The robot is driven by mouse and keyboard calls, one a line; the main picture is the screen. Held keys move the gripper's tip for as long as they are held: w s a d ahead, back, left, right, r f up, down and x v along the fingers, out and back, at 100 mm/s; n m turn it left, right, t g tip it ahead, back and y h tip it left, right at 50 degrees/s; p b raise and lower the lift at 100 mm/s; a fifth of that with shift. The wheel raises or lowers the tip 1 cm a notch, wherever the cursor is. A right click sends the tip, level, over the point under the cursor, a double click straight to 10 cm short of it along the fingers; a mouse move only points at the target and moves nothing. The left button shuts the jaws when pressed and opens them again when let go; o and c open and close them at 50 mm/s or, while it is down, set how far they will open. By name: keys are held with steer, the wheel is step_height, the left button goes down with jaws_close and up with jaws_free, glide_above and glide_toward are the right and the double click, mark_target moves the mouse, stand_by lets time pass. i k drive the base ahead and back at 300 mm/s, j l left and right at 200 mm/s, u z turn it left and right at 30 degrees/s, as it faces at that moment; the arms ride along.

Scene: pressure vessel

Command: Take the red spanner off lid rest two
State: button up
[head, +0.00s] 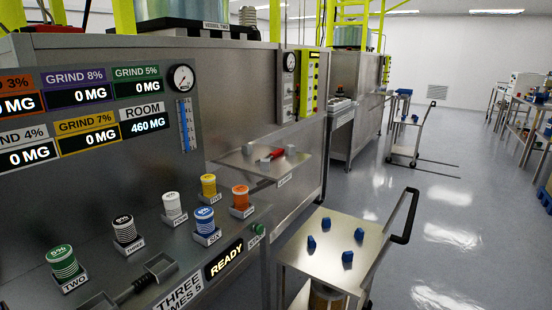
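A small red object (276,155), which looks like the red spanner, lies on a metal shelf (240,163) fixed to the side of the steel cabinet. Small grey blocks stand beside it on the shelf. The shelf has a label (285,180) on its front edge that is too small to read, so I cannot tell whether it is lid rest two. My gripper is not in view.
Several labelled jars (124,228) and a dark scoop (160,266) sit on the near counter, left of the shelf. A metal trolley (318,262) with blue pieces on top stands on the right, in front of the shelf. Open floor (446,235) lies further right.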

mark_target(274, 154)
steer(key=i, duration=0.7)
steer(key=i+z, duration=0.15)
steer(key=i, duration=0.5)
steer(key=i+j, duration=0.2)
steer(key=i, duration=0.5)
steer(key=l+z, duration=0.05)
